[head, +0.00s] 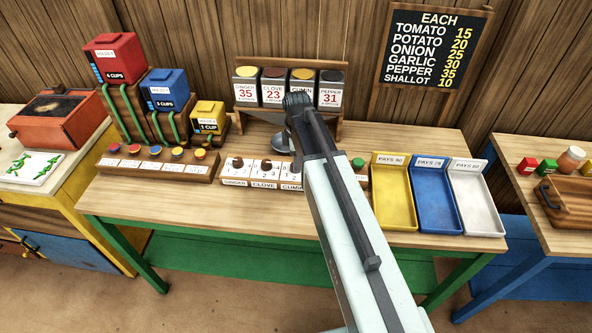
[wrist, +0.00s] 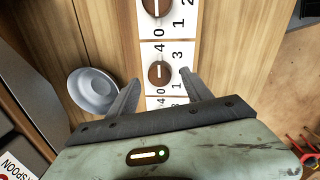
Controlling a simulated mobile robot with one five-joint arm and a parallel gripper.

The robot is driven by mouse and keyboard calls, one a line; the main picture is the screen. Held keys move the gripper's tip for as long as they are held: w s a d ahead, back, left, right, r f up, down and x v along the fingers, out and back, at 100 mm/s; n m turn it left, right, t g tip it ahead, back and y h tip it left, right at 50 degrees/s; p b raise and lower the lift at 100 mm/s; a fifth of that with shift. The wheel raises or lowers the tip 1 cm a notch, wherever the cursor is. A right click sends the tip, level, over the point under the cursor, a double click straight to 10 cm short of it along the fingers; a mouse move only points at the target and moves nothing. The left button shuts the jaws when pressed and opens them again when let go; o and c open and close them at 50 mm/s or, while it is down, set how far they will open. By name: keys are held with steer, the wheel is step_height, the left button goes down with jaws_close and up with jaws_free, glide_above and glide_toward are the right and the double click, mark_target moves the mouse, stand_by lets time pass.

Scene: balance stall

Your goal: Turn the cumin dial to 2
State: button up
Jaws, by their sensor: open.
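The cumin dial (head: 291,170) is on the white dial strip in the head view, above its CUMIN label and partly covered by my arm. My gripper (head: 297,99) is raised in front of the spice jars in that picture. In the wrist view my open gripper (wrist: 157,88) has its two fingers on either side of a brown knob (wrist: 160,74), apart from it and with nothing held. Numbers 0, 1, 3 and 4 show around this knob. Its name label is not readable there, and I cannot tell its exact setting.
A grey metal bowl (wrist: 95,90) lies beside the strip. A row of coloured buttons (head: 156,165) stands left of the dials. Yellow (head: 391,215), blue (head: 435,215) and white (head: 478,213) trays stand to the right. The spice jar rack (head: 262,111) is behind.

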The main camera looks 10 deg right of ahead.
step_height(320, 180, down, 2)
steer(key=shift+w+f+b, duration=0.1)
steer(key=shift+f+b, duration=0.15)
steer(key=shift+b, duration=0.3)
steer(key=shift+r, duration=0.15)
steer(key=shift+c, duration=0.4)
jaws_close()
